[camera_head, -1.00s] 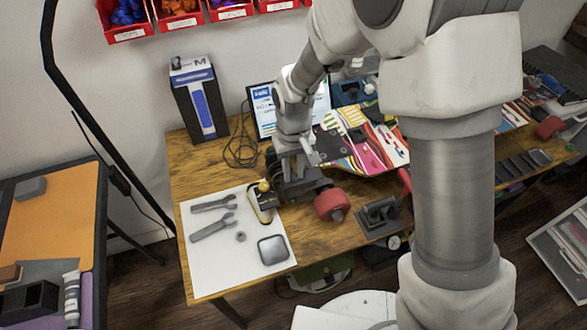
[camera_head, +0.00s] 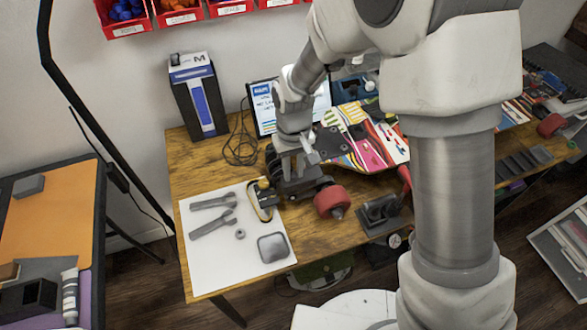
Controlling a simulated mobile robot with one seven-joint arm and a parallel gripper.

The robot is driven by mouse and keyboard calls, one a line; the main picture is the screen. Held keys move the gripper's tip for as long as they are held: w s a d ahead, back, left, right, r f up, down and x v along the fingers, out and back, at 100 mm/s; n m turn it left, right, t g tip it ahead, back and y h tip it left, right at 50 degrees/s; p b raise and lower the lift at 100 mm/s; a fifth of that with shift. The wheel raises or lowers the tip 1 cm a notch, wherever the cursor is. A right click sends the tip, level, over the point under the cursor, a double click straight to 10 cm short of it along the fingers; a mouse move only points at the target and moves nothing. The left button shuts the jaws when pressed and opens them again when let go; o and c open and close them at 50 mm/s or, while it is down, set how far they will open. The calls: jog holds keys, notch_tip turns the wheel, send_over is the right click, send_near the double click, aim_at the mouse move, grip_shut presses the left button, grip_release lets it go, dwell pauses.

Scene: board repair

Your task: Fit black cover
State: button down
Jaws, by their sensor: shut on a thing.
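The skateboard lies on the wooden table with its bright graphic side (camera_head: 368,146) up. Its black truck (camera_head: 306,187) and red wheel (camera_head: 331,202) are at the near left end. My gripper (camera_head: 291,174) points down over this dark assembly. It is shut on a dark piece, apparently the black cover (camera_head: 275,165), which is hard to tell apart from the dark parts beneath. Whether the cover touches the assembly is not clear.
A white mat (camera_head: 213,270) holds two grey wrenches (camera_head: 212,213), a nut (camera_head: 240,234) and a grey square plate (camera_head: 272,247). A black holder (camera_head: 381,214) stands right of the wheel. A tablet (camera_head: 262,108) and a tall box (camera_head: 200,97) stand behind.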

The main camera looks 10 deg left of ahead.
dwell(0.4)
jog(key=shift+f+b, duration=0.75)
jog(key=shift+f, duration=0.15)
jog(key=shift+f, duration=0.1)
dwell(0.7)
jog(key=shift+f+b, duration=0.3)
jog(key=shift+b, duration=0.1)
jog(key=shift+f, duration=0.15)
dwell(1.1)
jog(key=c, duration=0.6)
grip_release()
jog(key=shift+c, duration=0.2)
jog(key=shift+c, duration=1)
